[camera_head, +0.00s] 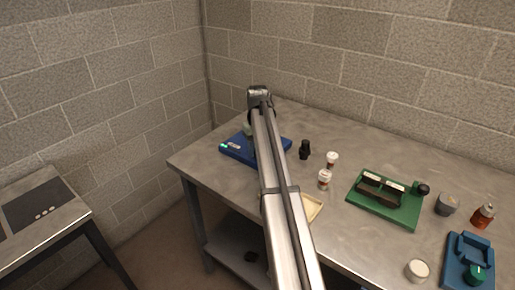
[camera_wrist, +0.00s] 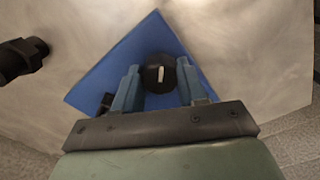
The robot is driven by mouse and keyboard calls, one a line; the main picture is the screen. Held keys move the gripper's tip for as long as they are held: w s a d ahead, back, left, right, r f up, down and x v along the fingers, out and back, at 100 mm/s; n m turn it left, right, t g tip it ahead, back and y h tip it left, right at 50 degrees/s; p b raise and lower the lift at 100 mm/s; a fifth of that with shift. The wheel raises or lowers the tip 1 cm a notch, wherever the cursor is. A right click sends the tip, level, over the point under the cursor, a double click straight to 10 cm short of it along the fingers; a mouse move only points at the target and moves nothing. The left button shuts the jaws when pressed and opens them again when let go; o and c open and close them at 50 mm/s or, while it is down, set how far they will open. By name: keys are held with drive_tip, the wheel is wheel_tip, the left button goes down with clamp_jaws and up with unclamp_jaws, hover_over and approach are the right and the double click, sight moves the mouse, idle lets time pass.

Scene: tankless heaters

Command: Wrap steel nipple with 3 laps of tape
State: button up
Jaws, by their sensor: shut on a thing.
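In the wrist view my gripper (camera_wrist: 158,78) has its two blue-grey fingers on either side of a round black knob (camera_wrist: 153,86) with a pale bar on top, and is shut on it. The knob is on the blue fixture (camera_wrist: 110,73), which also shows at the table's left end in the head view (camera_head: 234,151). There my arm hides much of the fixture and the gripper. I cannot make out the steel nipple. Two small white-and-brown items (camera_head: 332,158), (camera_head: 325,178), perhaps tape rolls, stand right of my arm.
A black fitting (camera_head: 304,150) stands close right of the blue fixture; it also shows in the wrist view (camera_wrist: 22,57). A green fixture (camera_head: 404,215), grey cup (camera_head: 446,204), amber bottle (camera_head: 483,216), white-topped jar (camera_head: 417,270) and another blue fixture (camera_head: 460,267) occupy the right side.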

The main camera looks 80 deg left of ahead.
drive_tip(key=shift+m, duration=1.1)
drive_tip(key=o, duration=1.1)
drive_tip(key=shift+c, duration=0.2)
drive_tip(key=shift+r, duration=0.1)
wheel_tip(320, 180, up, 14)
drive_tip(key=shift+w+f, duration=0.1)
drive_tip(key=shift+f, duration=0.1)
